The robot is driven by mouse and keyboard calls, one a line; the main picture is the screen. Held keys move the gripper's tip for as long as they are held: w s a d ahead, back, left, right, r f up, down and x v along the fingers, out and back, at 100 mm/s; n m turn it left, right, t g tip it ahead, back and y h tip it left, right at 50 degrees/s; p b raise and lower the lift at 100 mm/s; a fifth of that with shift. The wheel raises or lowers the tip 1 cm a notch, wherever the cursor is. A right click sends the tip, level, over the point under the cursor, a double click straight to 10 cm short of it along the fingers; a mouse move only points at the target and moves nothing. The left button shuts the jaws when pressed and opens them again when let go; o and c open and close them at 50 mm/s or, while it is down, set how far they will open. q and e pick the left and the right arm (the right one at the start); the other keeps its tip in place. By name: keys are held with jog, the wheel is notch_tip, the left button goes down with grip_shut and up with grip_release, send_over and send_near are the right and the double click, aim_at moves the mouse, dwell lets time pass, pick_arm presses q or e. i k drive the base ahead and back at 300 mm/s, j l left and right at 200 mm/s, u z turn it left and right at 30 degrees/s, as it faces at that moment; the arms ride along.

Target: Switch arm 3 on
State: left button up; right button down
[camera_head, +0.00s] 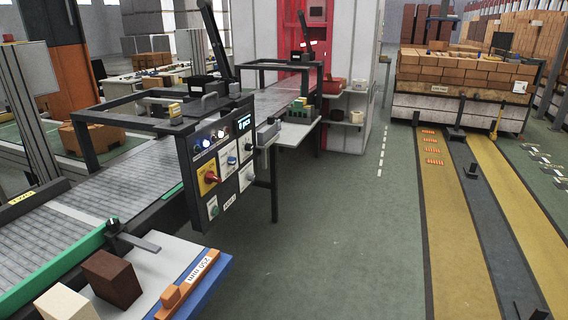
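A dark control panel (222,160) hangs on the frame beside the conveyor, left of the middle. It has lit lamps (221,134) and a small lit display (243,122) near its top. A red rotary switch (211,177) sits on a yellow plate at its left. A small knob on a white plate (231,161) is to the right of it. A green button (214,211) is at the lower left. A white label (229,201) is at the bottom edge, its text too small to read surely. Neither of my grippers is in view.
A table with a blue edge (213,278) holds a dark brown brick (112,278) and a pale brick (64,303) at the lower left. The conveyor (75,225) runs behind it. Green floor (330,230) right of the panel is clear. A brick-laden cart (450,105) stands far right.

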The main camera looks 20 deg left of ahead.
aim_at(211, 176)
jog(key=i+l+u, duration=0.15)
jog(key=i, duration=0.35)
jog(key=i+l+u, duration=0.2)
jog(key=i, duration=0.3)
jog(key=i+l+u, duration=0.15)
jog(key=i, duration=0.35)
